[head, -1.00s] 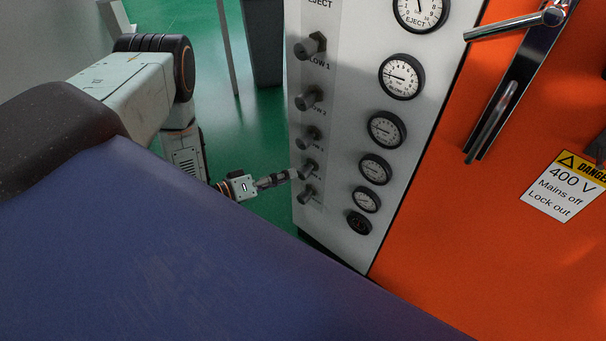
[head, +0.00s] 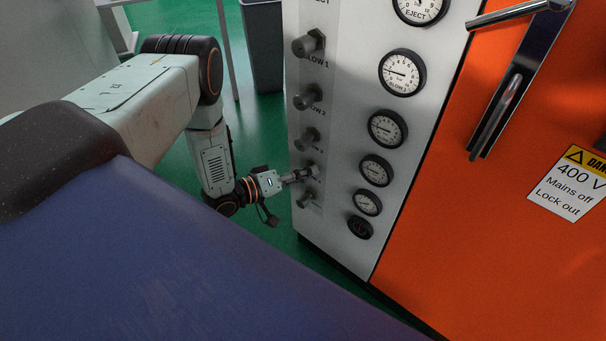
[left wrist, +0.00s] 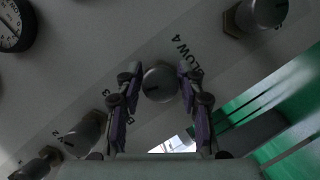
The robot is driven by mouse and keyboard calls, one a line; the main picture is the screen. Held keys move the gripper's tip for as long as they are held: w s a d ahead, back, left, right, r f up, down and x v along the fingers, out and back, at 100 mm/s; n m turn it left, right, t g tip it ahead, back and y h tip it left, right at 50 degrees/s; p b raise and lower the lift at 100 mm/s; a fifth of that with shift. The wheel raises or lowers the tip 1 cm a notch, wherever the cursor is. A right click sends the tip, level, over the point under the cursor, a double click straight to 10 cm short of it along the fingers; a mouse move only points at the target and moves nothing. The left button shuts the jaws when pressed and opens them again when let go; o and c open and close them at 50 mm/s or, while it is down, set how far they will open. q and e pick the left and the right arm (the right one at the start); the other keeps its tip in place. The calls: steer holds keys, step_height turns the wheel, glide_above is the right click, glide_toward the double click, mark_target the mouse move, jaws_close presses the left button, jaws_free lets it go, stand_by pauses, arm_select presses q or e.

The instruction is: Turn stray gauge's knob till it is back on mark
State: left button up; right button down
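A column of grey knobs runs down the white panel (head: 345,150) in the head view, with a column of round gauges to its right. My left gripper (head: 307,174) is at one of the lower knobs. In the left wrist view its two fingers (left wrist: 160,98) stand open on either side of a round grey knob (left wrist: 160,83), with narrow gaps showing. A "BLOW 4" label lies beside this knob. The lower gauges (head: 376,170) (head: 367,202) show in the head view, but their needles and marks are too small to read. My right gripper is not in view.
Neighbouring knobs (left wrist: 262,14) (left wrist: 84,132) stand close on both sides of the gripped row. An orange cabinet door with a handle (head: 500,110) and a 400 V sign (head: 570,185) is at the right. Green floor (head: 260,225) lies left of the panel.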

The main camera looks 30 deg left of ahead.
arm_select(q)
jaws_close()
steer(key=m+y+p, duration=0.1)
steer(key=m+p, duration=0.1)
steer(key=p, duration=0.1)
steer(key=shift+r+m, duration=0.15)
steer(key=shift+m, duration=0.15)
steer(key=shift+m+g+y+p, duration=0.3)
steer(key=shift+m+y+p, duration=1)
steer(key=shift+m, duration=0.1)
steer(key=shift+o, duration=2.1)
jaws_free()
steer(key=shift+s, duration=0.1)
